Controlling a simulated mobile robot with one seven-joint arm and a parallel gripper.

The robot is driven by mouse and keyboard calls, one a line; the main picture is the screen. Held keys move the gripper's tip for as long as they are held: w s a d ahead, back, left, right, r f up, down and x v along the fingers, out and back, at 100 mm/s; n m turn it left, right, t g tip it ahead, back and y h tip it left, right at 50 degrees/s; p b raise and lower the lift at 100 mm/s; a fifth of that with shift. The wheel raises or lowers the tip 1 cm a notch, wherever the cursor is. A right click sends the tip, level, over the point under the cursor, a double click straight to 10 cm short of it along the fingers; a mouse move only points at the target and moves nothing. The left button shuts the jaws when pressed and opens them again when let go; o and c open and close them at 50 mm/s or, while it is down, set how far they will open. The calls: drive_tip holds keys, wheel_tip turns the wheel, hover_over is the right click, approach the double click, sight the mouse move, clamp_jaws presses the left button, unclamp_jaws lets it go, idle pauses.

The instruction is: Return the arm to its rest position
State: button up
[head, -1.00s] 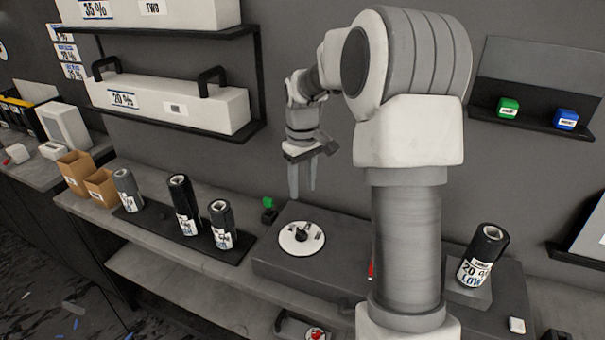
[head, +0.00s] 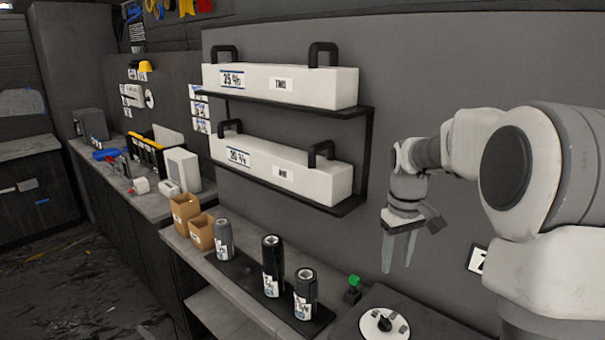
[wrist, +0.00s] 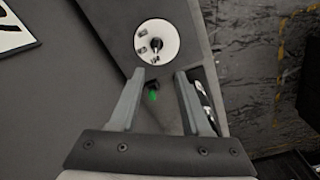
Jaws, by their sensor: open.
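My gripper (head: 399,252) hangs at the end of my arm on the right of the head view, fingers pointing down and apart. It is empty, in the air above the bench, left of my large shoulder joint. In the wrist view my gripper (wrist: 166,100) also shows open, with nothing between its fingers. In the head view the dial (head: 384,324) is at the bottom edge, partly cut off.
Three dark cylinders, one of them the middle cylinder (head: 272,266), stand on a mat on the bench. Two cardboard boxes (head: 201,233) stand to their left. Wall shelves hold long white boxes (head: 281,85) left of my gripper. The floor (head: 110,290) at lower left is open.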

drive_tip(key=s+a+r+m+t, duration=0.1)
drive_tip(key=s+a+r, duration=0.2)
drive_tip(key=s+r, duration=0.15)
drive_tip(key=s+a+r+t, duration=0.1)
drive_tip(key=s+a+r, duration=0.2)
drive_tip(key=s, duration=0.3)
drive_tip(key=s+a+m+t, duration=0.2)
drive_tip(key=s+a+t, duration=0.1)
drive_tip(key=s, duration=1.1)
drive_tip(key=shift+s+f, duration=0.2)
drive_tip(key=shift+f, duration=0.2)
